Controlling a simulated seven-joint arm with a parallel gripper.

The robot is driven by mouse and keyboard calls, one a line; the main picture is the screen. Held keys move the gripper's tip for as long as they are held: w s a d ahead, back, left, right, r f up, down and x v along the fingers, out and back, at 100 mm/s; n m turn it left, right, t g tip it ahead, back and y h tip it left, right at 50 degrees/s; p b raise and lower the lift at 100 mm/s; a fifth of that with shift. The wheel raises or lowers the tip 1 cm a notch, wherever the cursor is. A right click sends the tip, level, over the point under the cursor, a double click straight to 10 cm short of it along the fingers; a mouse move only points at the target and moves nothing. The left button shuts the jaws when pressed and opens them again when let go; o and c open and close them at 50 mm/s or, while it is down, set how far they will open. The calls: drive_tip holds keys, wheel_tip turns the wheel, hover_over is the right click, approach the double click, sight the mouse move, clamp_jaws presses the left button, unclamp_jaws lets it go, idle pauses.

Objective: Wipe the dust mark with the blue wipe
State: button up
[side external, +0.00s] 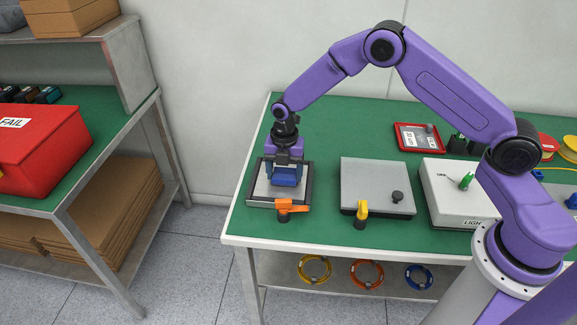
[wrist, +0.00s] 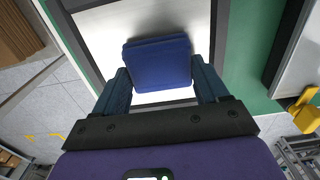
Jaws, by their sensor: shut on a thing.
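The blue wipe (side external: 285,177) is a small blue block between the fingers of my gripper (side external: 285,172), at the left end of the green bench. In the wrist view the blue wipe (wrist: 157,65) sits between the two dark blue fingers of my gripper (wrist: 160,88), which is shut on it. The wipe is over a light panel in a dark frame (side external: 252,200); I cannot tell whether it touches the panel. The frame also shows in the wrist view (wrist: 75,40). No dust mark is visible on the bare parts of the panel; the wipe and gripper hide some of it.
An orange clamp handle (side external: 290,206) stands at the frame's front edge. A grey plate with a black knob (side external: 375,185) and a yellow handle (side external: 361,209) lie to the right. Farther right are a white box (side external: 447,205) and a red tray (side external: 418,137).

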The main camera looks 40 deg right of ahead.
sight(289, 175)
drive_tip(key=shift+w+a+f, duration=0.2)
drive_tip(key=shift+w+a, duration=0.85)
drive_tip(key=shift+a, duration=0.1)
drive_tip(key=shift+s+d, duration=1.35)
drive_tip(key=shift+d, duration=0.05)
drive_tip(key=shift+s+d+r, duration=0.1)
drive_tip(key=shift+d+r, duration=0.05)
drive_tip(key=shift+r, duration=3.9)
drive_tip(key=shift+f, duration=0.15)
